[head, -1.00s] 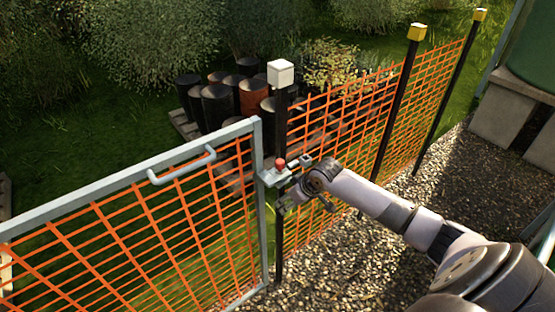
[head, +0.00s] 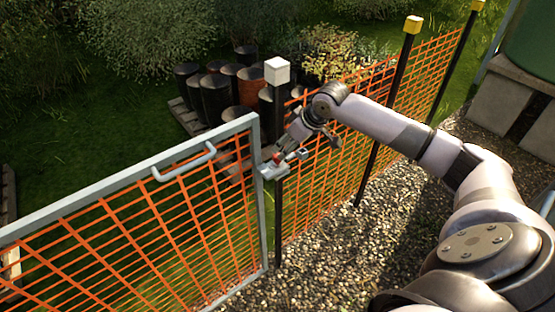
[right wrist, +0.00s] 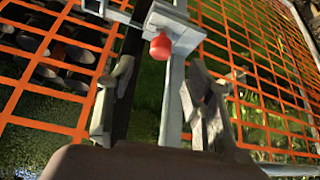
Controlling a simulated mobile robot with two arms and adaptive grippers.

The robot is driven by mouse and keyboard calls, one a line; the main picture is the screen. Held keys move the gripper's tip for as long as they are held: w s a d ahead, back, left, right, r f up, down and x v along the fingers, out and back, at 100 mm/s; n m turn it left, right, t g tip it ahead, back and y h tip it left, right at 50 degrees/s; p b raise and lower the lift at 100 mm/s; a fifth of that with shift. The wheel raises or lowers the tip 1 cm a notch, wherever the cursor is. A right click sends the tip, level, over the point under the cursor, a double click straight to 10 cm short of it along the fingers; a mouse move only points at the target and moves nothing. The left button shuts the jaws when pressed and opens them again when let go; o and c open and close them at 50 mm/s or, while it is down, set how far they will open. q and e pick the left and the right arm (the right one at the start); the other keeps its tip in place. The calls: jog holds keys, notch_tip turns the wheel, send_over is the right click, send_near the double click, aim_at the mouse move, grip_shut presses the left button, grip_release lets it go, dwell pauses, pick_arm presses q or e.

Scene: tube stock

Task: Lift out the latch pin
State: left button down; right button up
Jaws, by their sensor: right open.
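The latch pin's red knob (head: 280,158) sits at the grey latch (head: 270,173), between the gate's end upright and the white-capped post. In the right wrist view the red knob (right wrist: 160,47) stands against the pale latch block (right wrist: 178,28). My right gripper (head: 293,143) is above the latch and points down at it. In its wrist view the two fingers of the gripper (right wrist: 158,92) are spread apart, with the knob lying beyond and between their tips. Nothing is held. The pin's shaft is hidden. My left gripper is out of view.
The grey-framed gate (head: 130,170) with orange mesh and a handle (head: 185,163) is at the left. The white-capped post (head: 277,72) stands close to my right gripper. Orange mesh fence (head: 375,92) runs to the right. Gravel (head: 330,235) is clear in front.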

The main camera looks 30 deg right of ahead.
aim_at(277, 155)
jog(key=x, duration=0.2)
jog(key=shift+w+a+f, duration=0.1)
jog(key=shift+w+f, duration=0.1)
jog(key=shift+f, duration=0.15)
jog(key=p+x, duration=0.2)
jog(key=x, duration=0.3)
jog(key=shift+r, duration=0.1)
jog(key=shift+w+f, duration=0.1)
jog(key=shift+f, duration=0.15)
jog(key=shift+c, duration=0.3)
grip_shut()
